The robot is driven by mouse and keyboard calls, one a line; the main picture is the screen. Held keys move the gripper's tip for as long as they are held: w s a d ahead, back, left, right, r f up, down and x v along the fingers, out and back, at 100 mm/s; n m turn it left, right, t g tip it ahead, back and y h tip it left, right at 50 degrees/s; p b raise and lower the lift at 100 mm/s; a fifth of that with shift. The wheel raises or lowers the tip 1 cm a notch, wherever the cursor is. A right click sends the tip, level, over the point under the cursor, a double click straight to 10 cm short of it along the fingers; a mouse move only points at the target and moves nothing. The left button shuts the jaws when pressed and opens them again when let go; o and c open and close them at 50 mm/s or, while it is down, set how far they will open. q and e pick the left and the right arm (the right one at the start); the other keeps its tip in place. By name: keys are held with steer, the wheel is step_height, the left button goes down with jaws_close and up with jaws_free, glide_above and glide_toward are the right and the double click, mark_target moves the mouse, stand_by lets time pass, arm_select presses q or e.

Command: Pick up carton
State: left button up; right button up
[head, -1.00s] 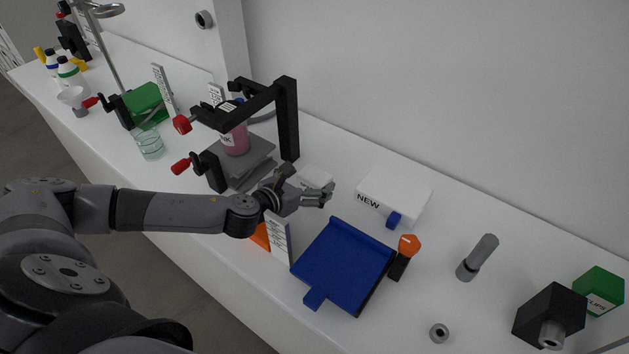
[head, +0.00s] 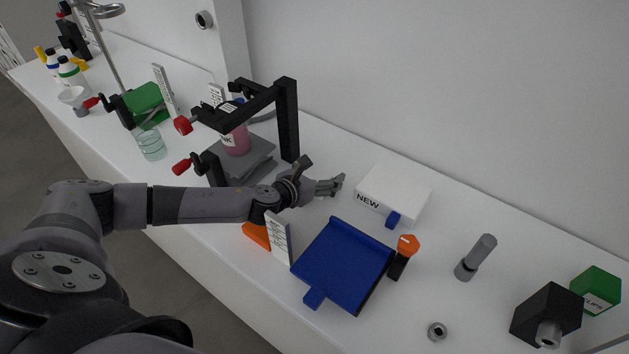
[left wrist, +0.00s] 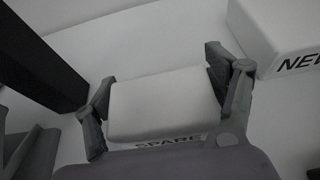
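A small white carton marked SPARE (left wrist: 165,103) lies between the two fingers of my left gripper (left wrist: 162,100) in the left wrist view. One finger stands close along each side of it; I cannot tell whether they touch it. In the head view my left gripper (head: 330,186) is low over the bench behind the blue dustpan-like tray, and it hides the small carton. A larger white carton marked NEW (head: 392,193) stands to its right; it also shows in the left wrist view (left wrist: 275,30). My right gripper is not in view.
A black press-like frame (head: 288,120) with a pink jar (head: 236,140) stands just left of my left gripper. The blue tray (head: 345,262), a white label stand (head: 279,240) and an orange-topped black object (head: 406,247) are in front. The wall runs behind the bench.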

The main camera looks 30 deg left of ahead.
arm_select(q)
steer(key=c, duration=0.7)
steer(key=shift+o, duration=0.2)
step_height(320, 180, up, 20)
steer(key=shift+f+p, duration=0.1)
steer(key=shift+p, duration=0.95)
